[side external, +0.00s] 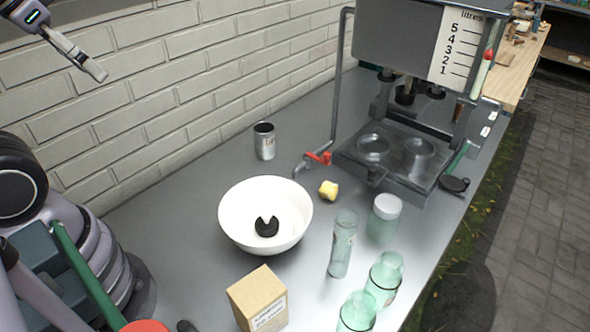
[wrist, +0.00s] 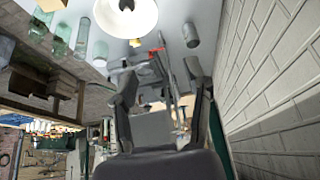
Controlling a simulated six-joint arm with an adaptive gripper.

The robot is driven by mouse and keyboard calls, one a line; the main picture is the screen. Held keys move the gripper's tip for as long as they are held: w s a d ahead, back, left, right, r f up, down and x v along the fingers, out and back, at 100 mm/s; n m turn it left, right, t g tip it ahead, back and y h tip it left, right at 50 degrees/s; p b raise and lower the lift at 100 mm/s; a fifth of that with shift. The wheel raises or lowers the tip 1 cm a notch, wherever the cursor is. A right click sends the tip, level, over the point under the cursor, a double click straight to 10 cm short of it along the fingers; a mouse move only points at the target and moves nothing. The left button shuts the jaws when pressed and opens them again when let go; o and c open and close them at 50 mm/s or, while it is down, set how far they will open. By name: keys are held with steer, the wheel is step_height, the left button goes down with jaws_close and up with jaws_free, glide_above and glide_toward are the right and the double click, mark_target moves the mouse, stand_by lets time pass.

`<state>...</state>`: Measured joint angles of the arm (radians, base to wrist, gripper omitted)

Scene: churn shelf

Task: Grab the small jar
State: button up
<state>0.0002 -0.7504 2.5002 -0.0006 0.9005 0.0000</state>
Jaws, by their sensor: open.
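A short glass jar with a white lid (side external: 384,220) stands upright on the grey counter, right of centre in the side view; it looks the most like the small jar. In the wrist view this lidded jar (wrist: 100,53) is at the upper left. Green glass jars (side external: 384,275) (side external: 357,313) stand nearer the counter's front. My gripper (side external: 98,70) is high at the upper left of the side view, far from the jars. In the wrist view my gripper (wrist: 162,85) has its fingers spread apart with nothing held between them.
A tall glass (side external: 343,243) stands close left of the lidded jar. A white bowl (side external: 235,220) holding a black piece, a cardboard box (side external: 258,300), a metal can (side external: 264,142) and a yellow lump (side external: 328,190) are on the counter. A metal machine (side external: 400,150) stands behind. A brick wall runs along the left.

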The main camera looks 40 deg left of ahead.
steer(key=o, duration=0.9)
steer(key=shift+o, duration=0.2)
steer(key=shift+w, duration=0.1)
